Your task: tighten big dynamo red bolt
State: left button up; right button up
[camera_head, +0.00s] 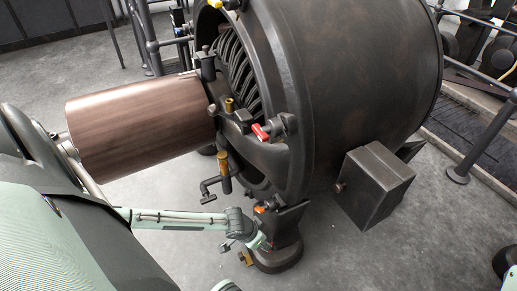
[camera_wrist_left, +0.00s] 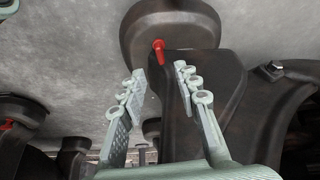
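The big dynamo (camera_head: 365,70) is a large dark drum with a wide front rim. A small red bolt (camera_wrist_left: 158,46) stands on a dark rounded metal foot (camera_wrist_left: 172,22) in the left wrist view. My left gripper (camera_wrist_left: 160,72) is open and empty, its two pale green fingers spread just short of the bolt, which shows between and beyond the fingertips. In the head view my left gripper (camera_head: 262,244) is low beside the dynamo's round foot (camera_head: 280,262). The bolt there is small and partly hidden. My right gripper is not in view.
A red-handled part (camera_head: 261,132) sits on the dynamo's rim. A brown cylinder (camera_head: 140,125) extends left from the dynamo. A dark box (camera_head: 377,185) juts out at right. Another red piece (camera_wrist_left: 8,124) shows at the wrist view's left edge. Bare floor (camera_head: 340,260) lies in front.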

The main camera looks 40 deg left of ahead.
pick_arm(q)
jog(key=v, duration=0.4)
